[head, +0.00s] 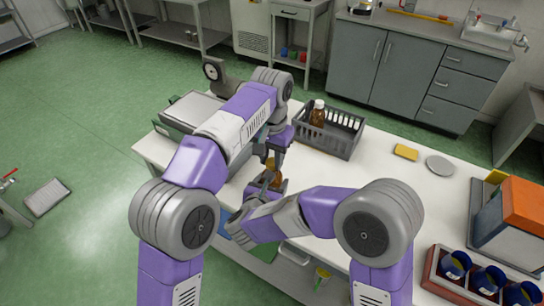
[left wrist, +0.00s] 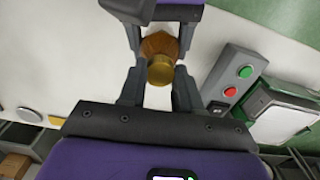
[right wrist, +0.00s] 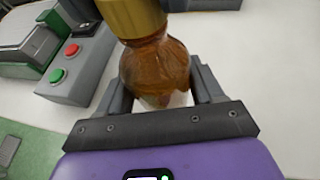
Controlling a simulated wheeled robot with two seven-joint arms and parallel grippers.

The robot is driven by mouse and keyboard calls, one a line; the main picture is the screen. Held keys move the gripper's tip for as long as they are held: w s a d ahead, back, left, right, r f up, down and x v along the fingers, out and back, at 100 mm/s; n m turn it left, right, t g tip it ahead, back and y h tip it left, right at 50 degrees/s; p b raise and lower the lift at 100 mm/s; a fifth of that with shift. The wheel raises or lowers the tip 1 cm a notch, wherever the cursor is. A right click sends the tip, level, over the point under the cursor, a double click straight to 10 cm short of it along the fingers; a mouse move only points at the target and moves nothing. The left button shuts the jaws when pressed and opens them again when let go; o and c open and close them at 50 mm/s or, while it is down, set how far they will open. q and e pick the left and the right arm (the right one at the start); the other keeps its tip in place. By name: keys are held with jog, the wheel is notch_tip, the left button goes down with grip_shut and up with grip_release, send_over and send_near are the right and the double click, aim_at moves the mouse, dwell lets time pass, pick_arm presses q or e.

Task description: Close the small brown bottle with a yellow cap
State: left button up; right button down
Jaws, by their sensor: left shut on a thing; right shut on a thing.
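The small brown bottle (right wrist: 155,72) is held above the white table (head: 375,185) between my two grippers. Its yellow cap (right wrist: 134,16) sits at the bottle's mouth; whether it is fully tightened cannot be told. My left gripper (left wrist: 160,78) is shut on the yellow cap, which also shows in the left wrist view (left wrist: 161,71). My right gripper (right wrist: 155,95) is shut on the brown bottle's body, with a finger on each side. In the head view the bottle (head: 271,166) is small and partly hidden by my grippers.
A dark grey crate (head: 321,142) holds a white-capped brown bottle (head: 318,112) and a row of white items. A yellow block (head: 406,152) and grey disc (head: 440,165) lie right. A button box (left wrist: 232,75) stands near the bottle. A red rack (head: 440,281) holds blue cups.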

pick_arm(q)
jog(key=m, duration=1)
jog(key=shift+w, duration=0.1)
jog(key=m, duration=0.8)
jog(key=shift+f, duration=0.1)
jog(key=m, duration=1.1)
jog(key=shift+w, duration=0.1)
jog(key=o, duration=1.1)
